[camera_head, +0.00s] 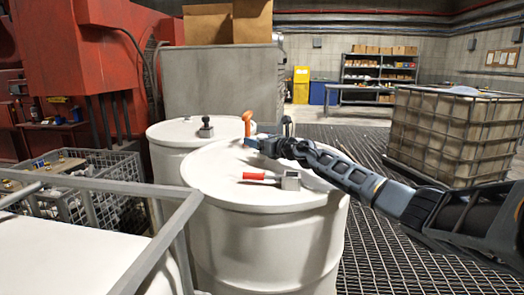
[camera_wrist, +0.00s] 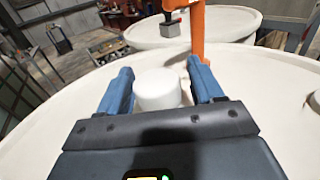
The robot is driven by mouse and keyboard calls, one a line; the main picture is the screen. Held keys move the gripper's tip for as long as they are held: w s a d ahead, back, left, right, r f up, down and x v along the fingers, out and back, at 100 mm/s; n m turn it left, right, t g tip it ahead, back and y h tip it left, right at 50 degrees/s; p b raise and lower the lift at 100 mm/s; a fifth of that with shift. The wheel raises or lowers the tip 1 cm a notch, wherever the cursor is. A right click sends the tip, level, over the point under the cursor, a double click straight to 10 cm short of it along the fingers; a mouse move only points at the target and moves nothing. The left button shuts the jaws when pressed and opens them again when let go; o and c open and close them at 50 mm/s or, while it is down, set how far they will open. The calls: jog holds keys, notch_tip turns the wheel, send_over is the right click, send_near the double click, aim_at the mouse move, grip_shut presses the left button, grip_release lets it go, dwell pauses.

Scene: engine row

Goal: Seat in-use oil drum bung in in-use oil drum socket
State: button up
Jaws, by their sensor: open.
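The nearer white drum (camera_head: 265,200) stands upright in the middle of the head view. My gripper (camera_head: 255,141) is over the far part of its lid. In the wrist view my gripper (camera_wrist: 160,88) is open, its two blue fingers on either side of a short white cylinder (camera_wrist: 157,90), which looks like the bung. Gaps show between it and the fingers, the right one narrower. I cannot tell whether it sits in a hole, as its base is hidden by the gripper body. No open socket can be made out.
An orange upright handle (camera_head: 247,122) stands just beyond my gripper. A grey block with a red handle (camera_head: 268,178) lies on the near lid. A second white drum (camera_head: 165,133) behind carries a grey block with a black knob (camera_head: 205,127). A railing (camera_head: 165,245) is at front left.

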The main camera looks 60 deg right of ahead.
jog(key=shift+c, duration=0.4)
jog(key=c, duration=1)
jog(key=shift+r, duration=0.1)
